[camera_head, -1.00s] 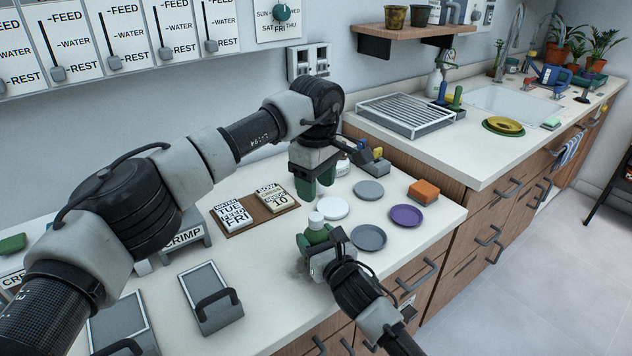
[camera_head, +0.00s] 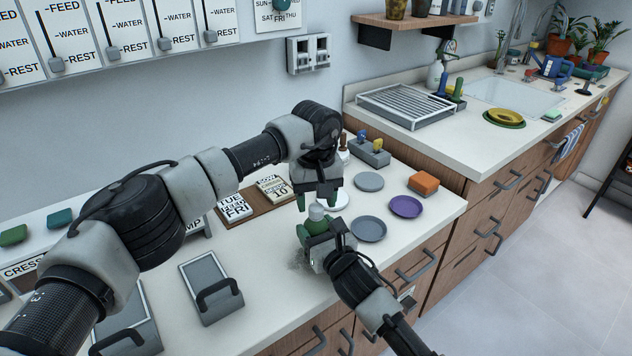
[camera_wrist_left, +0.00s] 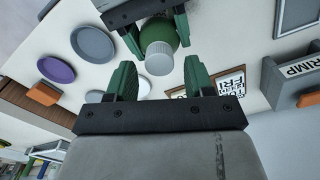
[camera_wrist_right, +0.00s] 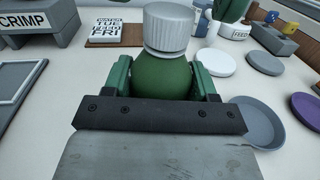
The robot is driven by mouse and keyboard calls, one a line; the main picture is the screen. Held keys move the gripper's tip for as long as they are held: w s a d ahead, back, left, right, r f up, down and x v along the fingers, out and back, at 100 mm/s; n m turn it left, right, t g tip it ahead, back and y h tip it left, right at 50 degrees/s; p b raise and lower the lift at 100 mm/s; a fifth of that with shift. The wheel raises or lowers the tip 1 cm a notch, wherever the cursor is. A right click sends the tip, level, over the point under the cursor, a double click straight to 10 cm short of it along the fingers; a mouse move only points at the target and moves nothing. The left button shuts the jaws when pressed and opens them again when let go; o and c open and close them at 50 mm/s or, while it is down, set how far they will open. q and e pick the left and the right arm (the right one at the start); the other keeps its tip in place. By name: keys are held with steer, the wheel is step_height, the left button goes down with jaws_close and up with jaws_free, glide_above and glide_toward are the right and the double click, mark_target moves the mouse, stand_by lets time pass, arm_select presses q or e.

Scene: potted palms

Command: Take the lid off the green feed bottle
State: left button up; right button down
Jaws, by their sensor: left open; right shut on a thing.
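The green feed bottle (camera_wrist_right: 165,77) stands upright between the fingers of my right gripper (camera_head: 318,238), which is shut on its body. Its pale grey ribbed lid (camera_wrist_right: 167,28) is on top of the bottle. The lid also shows in the head view (camera_head: 316,212) and in the left wrist view (camera_wrist_left: 159,58). My left gripper (camera_head: 318,196) is open and empty, with its green fingers pointing down just above and beside the lid. In the left wrist view the lid lies beyond the gap between the left fingertips, apart from them.
Grey saucers (camera_head: 368,229), a purple saucer (camera_head: 405,207) and a white one stand right of the bottle. An orange block (camera_head: 424,183) and a grey tool holder (camera_head: 370,153) are behind. Calendar blocks (camera_head: 235,207) sit on a brown board. A grey handled tray (camera_head: 208,285) lies at left.

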arm_select(q)
steer(key=shift+f, duration=1)
steer(key=shift+c, duration=0.2)
